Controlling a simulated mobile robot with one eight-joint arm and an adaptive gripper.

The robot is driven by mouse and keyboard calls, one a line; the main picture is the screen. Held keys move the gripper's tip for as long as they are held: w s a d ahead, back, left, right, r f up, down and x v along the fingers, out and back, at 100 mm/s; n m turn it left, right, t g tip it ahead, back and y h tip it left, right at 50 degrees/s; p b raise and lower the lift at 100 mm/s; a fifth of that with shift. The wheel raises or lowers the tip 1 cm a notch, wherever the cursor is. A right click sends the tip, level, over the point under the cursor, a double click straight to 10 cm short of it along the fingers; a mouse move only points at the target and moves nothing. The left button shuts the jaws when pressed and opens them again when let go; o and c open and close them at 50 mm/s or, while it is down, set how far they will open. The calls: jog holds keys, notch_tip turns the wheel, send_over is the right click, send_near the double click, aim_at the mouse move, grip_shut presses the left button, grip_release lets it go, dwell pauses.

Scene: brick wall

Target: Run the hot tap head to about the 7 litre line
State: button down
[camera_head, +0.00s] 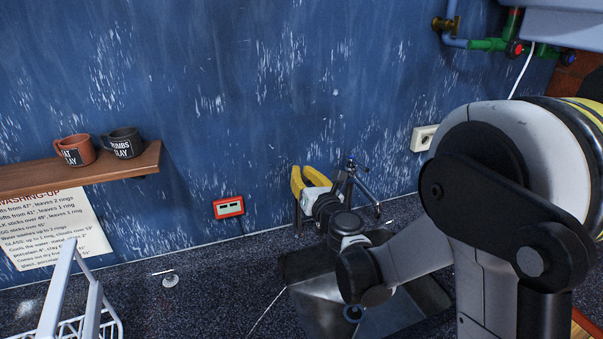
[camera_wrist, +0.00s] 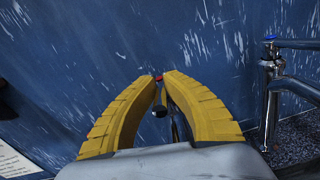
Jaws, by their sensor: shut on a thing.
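My gripper (camera_head: 309,180) has yellow fingers and is at the wall behind the sink (camera_head: 319,301), left of a chrome tap (camera_head: 362,184) with a blue mark. In the wrist view the fingers of my gripper (camera_wrist: 157,84) are closed in on a small red-topped tap head (camera_wrist: 158,77). A dark round end and part of a stem show below it, between the fingers. The fingers hide most of this tap. The blue-marked tap (camera_wrist: 271,62) stands apart to the right in the wrist view. I cannot make out a litre line or the water level; my arm covers part of the sink.
A red-framed box (camera_head: 229,207) is on the wall left of my gripper. A shelf (camera_head: 100,169) holds two mugs above a washing-up notice (camera_head: 55,228). A white rack (camera_head: 75,312) stands front left. Pipes with valves (camera_head: 490,45) run at upper right. The speckled counter between is mostly clear.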

jog(key=shift+d+y, duration=0.15)
jog(key=shift+y, duration=0.15)
jog(key=shift+w+d+n+g+y+b, duration=0.15)
jog(key=shift+w+d+n+g+y, duration=0.1)
jog(key=shift+n+g+y, duration=1.2)
jog(key=shift+w+d+n+g+y+b, duration=0.1)
jog(key=shift+w+d+n+g+y, duration=0.2)
jog(key=shift+n+g+y, duration=1.1)
jog(key=shift+w+d+n+g+y+b, duration=0.2)
jog(key=shift+n+g+y, duration=0.45)
jog(key=shift+n+y, duration=0.9)
jog(key=shift+m+y, duration=0.3)
jog(key=shift+y, duration=0.2)
jog(key=c, duration=1.6)
grip_release()
jog(key=shift+o, duration=0.2)
jog(key=v, duration=1.2)
jog(key=shift+r, duration=0.2)
